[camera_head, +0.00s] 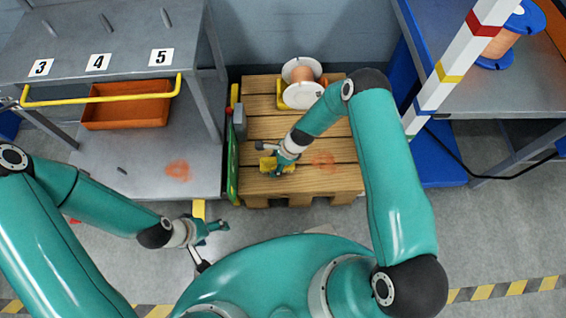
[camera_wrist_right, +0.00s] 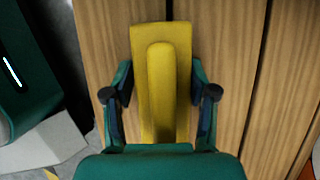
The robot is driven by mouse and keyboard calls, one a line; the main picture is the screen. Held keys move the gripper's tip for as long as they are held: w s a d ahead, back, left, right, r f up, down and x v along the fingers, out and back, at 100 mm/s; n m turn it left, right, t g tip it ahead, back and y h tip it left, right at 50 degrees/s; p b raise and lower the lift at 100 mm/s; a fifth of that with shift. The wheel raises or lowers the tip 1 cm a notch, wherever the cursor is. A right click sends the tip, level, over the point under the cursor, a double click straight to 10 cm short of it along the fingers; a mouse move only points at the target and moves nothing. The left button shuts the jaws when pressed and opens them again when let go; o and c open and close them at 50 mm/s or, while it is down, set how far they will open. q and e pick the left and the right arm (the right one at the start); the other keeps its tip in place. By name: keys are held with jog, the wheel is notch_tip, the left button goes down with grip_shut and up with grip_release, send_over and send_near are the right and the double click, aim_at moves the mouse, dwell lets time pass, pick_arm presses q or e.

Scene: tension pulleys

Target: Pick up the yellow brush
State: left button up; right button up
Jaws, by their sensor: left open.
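The yellow brush (camera_head: 268,164) lies on the wooden pallet near its front left part. In the right wrist view the brush (camera_wrist_right: 160,75) fills the middle, its raised handle running toward my gripper. My right gripper (camera_head: 280,162) is right at the brush in the head view. In the right wrist view its two fingers (camera_wrist_right: 160,108) stand spread on either side of the brush, with narrow gaps showing. My left gripper (camera_head: 218,228) is open and empty, over the floor in front of the grey workbench, away from the brush.
The wooden pallet (camera_head: 338,181) also bears a white-flanged spool (camera_head: 302,82) at the back. A green panel (camera_head: 232,165) borders its left side. An orange bin (camera_head: 125,112) sits on the grey bench at left. A striped post (camera_head: 452,75) stands at right.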

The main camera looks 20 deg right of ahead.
jog(key=c, duration=0.8)
